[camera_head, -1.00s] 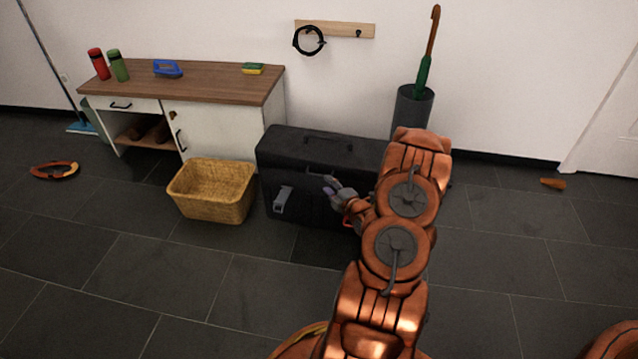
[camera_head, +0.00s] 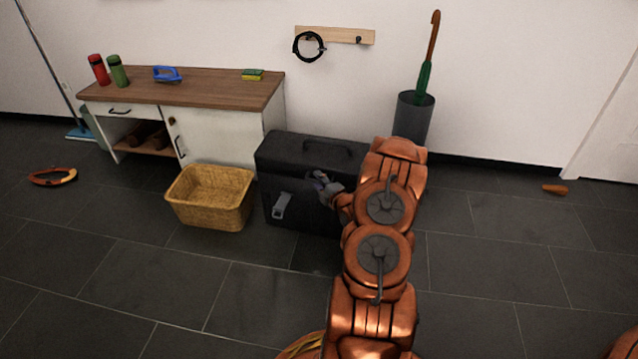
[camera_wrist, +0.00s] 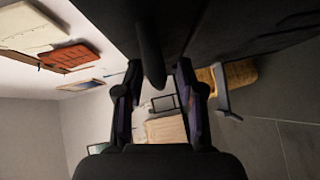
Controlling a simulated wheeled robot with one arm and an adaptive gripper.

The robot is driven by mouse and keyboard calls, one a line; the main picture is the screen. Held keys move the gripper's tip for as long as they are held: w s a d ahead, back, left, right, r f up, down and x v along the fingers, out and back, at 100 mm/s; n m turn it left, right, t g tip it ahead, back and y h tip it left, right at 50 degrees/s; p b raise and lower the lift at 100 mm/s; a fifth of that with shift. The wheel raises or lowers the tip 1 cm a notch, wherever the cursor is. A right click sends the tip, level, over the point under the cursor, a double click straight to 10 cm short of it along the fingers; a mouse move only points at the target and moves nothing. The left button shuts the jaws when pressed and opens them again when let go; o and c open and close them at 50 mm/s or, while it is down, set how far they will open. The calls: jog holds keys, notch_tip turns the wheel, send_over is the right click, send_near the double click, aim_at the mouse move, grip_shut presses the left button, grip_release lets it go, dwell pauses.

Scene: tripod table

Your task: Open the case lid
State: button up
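The black case (camera_head: 300,150) stands on the floor against the wall, with its lid down. A carry handle (camera_head: 328,146) is on its top and a grey latch (camera_head: 282,205) hangs on its front left. The latch also shows in the wrist view (camera_wrist: 222,88). My gripper (camera_head: 320,178) is at the upper front of the case, near the lid's edge. In the wrist view my gripper (camera_wrist: 157,100) has its fingers apart, with a dark bar-like part (camera_wrist: 149,50) of the case between or just beyond them. Contact cannot be told. My arm hides the case's right side.
A wicker basket (camera_head: 211,197) stands left of the case, in front of a wood-topped cabinet (camera_head: 185,85). A dark umbrella stand (camera_head: 412,118) is behind my arm at the right. The floor (camera_head: 190,290) in front is mostly clear.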

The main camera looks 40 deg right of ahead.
grip_shut()
dwell(0.3)
dwell(0.5)
